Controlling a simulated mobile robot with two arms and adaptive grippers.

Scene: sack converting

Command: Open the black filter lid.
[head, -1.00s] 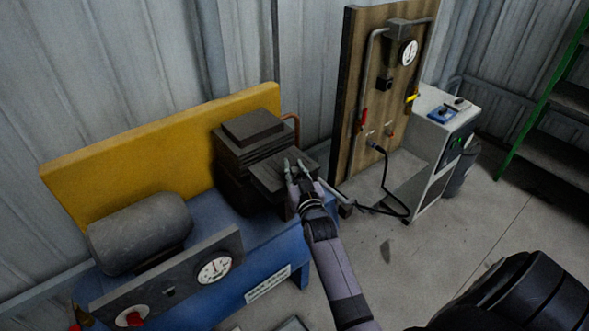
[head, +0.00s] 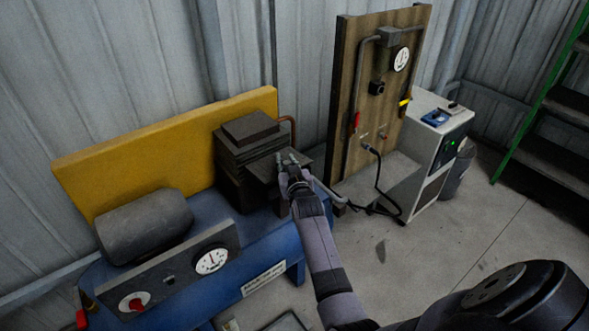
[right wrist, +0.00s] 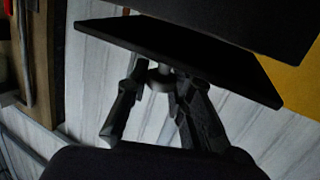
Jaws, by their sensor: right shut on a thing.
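The dark filter housing (head: 234,180) stands on the right end of the blue machine, with stacked black plates on top. The black filter lid (head: 264,168) is a flat panel on its right-front side, standing out from the housing. In the right wrist view the lid (right wrist: 190,50) is a dark tilted plate with a small pale knob (right wrist: 160,77) on its face. My right gripper (head: 288,159) is at the lid's right part; in the right wrist view its fingers (right wrist: 158,90) are shut around the knob. The fingers partly hide the knob. My left gripper is out of view.
A blue machine (head: 220,285) carries a grey cylinder (head: 145,226), a gauge panel and a yellow back plate (head: 160,140). Right of the filter are a wooden board (head: 345,100) with pipes and a white cabinet (head: 428,150) with a cable. Floor (head: 440,235) is open at right.

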